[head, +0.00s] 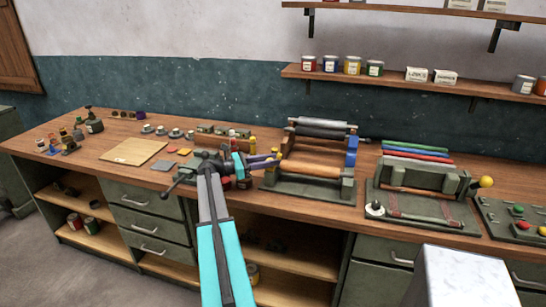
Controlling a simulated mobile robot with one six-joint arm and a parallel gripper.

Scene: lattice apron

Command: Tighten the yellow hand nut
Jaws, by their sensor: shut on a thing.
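My gripper (272,158) reaches right from the end of my arm, its purple fingers at the left side of a roller press (310,169). The fingers are shut on a small yellow part at the press's left post, which I take to be the yellow hand nut (276,154). The fingers hide part of it, and its thread and seating are too small to make out. Another yellow piece (270,174) shows just below, on the press's left side. The press has a dark frame, a wooden roller and a blue part on its right.
A second press (423,180) with a yellow ball knob (486,182) stands to the right. Small bottles and tins crowd the bench around my gripper. A wooden board (133,151) lies on the left. A pale block (465,278) stands in the right foreground. Shelves with tins hang above.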

